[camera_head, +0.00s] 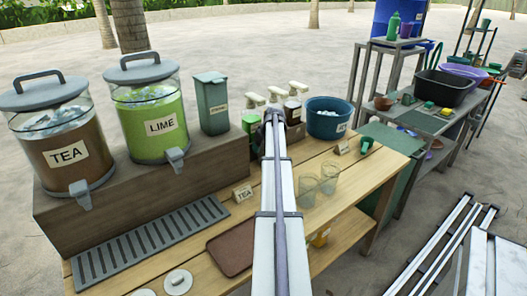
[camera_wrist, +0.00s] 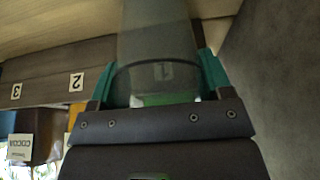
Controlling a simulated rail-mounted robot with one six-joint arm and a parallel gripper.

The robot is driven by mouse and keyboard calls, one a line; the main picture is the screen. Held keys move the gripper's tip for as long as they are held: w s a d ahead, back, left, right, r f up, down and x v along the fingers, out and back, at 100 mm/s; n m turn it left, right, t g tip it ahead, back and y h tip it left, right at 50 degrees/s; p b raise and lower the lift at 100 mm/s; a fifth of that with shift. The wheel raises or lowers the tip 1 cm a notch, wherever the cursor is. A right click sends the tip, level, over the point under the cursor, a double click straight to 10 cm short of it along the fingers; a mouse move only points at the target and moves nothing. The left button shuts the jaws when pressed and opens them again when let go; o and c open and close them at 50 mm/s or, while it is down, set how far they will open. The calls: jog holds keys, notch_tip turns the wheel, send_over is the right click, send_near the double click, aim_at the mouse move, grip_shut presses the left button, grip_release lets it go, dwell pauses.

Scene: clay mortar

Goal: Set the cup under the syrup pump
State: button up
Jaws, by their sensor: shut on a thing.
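My gripper (camera_wrist: 158,78) is shut on a clear, greyish cup (camera_wrist: 155,38), with a teal finger on each side of it. The label 1 on the dark wooden ledge shows through the cup. In the head view, my gripper (camera_head: 272,117) is at the syrup bottles, and the held cup is hidden by my arm. Several cream syrup pumps (camera_head: 297,88) top the bottles. A green bottle (camera_head: 254,125) is left of my gripper and a brown bottle (camera_head: 292,112) right of it. I cannot tell whether the cup touches the ledge or lies under a spout.
Two clear cups (camera_head: 306,189) stand on the wooden counter (camera_head: 350,180). A blue ice bucket (camera_head: 327,118) is right of the bottles. Tea (camera_head: 65,150) and lime (camera_head: 155,120) dispensers stand left. Labels 2 (camera_wrist: 76,82) and 3 (camera_wrist: 16,91) mark the ledge.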

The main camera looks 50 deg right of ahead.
jog(key=o, duration=0.5)
jog(key=shift+f, duration=0.1)
jog(key=shift+c, duration=0.2)
jog(key=o, duration=0.5)
jog(key=shift+c, duration=0.2)
jog(key=shift+r, duration=0.4)
jog(key=p+v, duration=1.1)
jog(key=shift+s+r, duration=0.2)
jog(key=shift+r, duration=0.15)
jog(key=shift+a, duration=0.1)
